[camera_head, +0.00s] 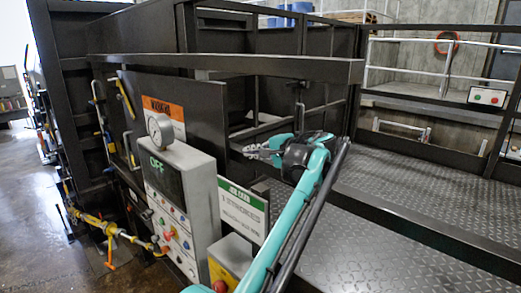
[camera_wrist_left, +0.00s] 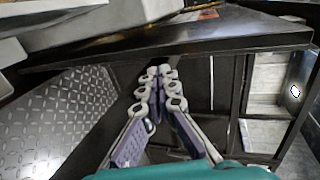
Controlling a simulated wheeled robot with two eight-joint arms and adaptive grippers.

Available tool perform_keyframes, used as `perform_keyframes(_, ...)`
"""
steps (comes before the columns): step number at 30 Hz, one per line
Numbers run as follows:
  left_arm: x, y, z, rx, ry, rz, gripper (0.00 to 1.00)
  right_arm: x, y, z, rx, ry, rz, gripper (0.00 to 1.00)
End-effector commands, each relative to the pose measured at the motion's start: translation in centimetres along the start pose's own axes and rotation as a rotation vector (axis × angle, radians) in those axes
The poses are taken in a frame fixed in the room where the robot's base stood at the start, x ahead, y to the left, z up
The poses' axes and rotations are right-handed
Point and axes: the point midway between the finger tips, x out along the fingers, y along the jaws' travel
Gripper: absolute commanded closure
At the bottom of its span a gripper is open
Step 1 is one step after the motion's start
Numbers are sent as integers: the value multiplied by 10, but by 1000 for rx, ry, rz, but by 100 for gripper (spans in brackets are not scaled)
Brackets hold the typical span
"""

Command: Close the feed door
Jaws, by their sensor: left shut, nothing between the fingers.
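The feed door appears to be the dark flat panel (camera_head: 205,112) with an orange warning label, standing left of a dark opening in the machine's side. It stands ajar at an angle to the frame. In the left wrist view the door's dark edge (camera_wrist_left: 190,40) runs across the top, with a bit of the orange label above it. My left gripper (camera_head: 250,151) is to the right of the door's free edge, in front of the opening. Its fingers (camera_wrist_left: 159,72) are together and empty, pointing toward the door; contact cannot be told. My right gripper is in neither view.
A grey control box (camera_head: 180,205) with a gauge and an OFF display stands in front of the door. A green-and-white sign (camera_head: 243,208) is right of it. A dark beam (camera_head: 290,68) runs above the opening. Tread-plate platform (camera_head: 420,185) lies at right.

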Motion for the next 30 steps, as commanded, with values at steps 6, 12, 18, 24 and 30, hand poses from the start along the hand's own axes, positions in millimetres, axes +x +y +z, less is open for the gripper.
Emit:
perform_keyframes(6,46,-1,0,-2,-2,0,100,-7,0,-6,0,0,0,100)
perform_keyframes(12,72,-10,0,0,0,0,100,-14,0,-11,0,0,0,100)
perform_keyframes(18,80,-12,0,0,1,1,100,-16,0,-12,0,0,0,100)
perform_keyframes(24,81,-11,0,0,1,0,100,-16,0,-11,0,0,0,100)
perform_keyframes(30,82,-12,1,-1,0,0,100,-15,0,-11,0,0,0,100)
